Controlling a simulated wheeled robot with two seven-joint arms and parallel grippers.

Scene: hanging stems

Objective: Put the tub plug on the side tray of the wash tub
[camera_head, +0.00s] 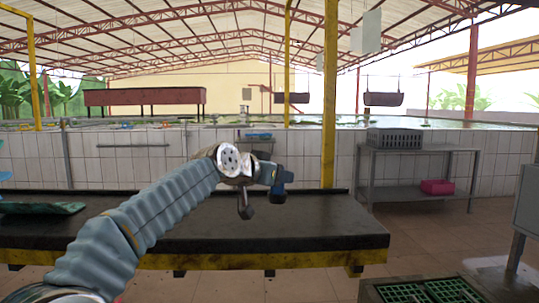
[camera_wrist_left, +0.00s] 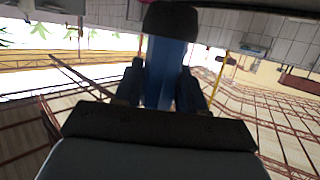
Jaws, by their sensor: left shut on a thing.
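My left gripper (camera_head: 274,177) is at the middle of the head view, shut on a blue piece with a black end that looks like the tub plug (camera_head: 278,189). It holds the plug in the air, black end down, in front of and above the dark-topped bench. In the left wrist view the plug's blue body (camera_wrist_left: 166,70) is between the two dark fingers (camera_wrist_left: 162,90), its black end away from the palm. I cannot pick out the wash tub or its side tray with certainty. My right gripper is not in view.
A long black bench (camera_head: 300,222) with a yellow frame lies below my left arm, mostly bare. A green sheet (camera_head: 40,208) is at its left. A metal table (camera_head: 410,190) with a grey crate (camera_head: 394,138) stands right. A white tiled basin (camera_head: 120,160) runs behind.

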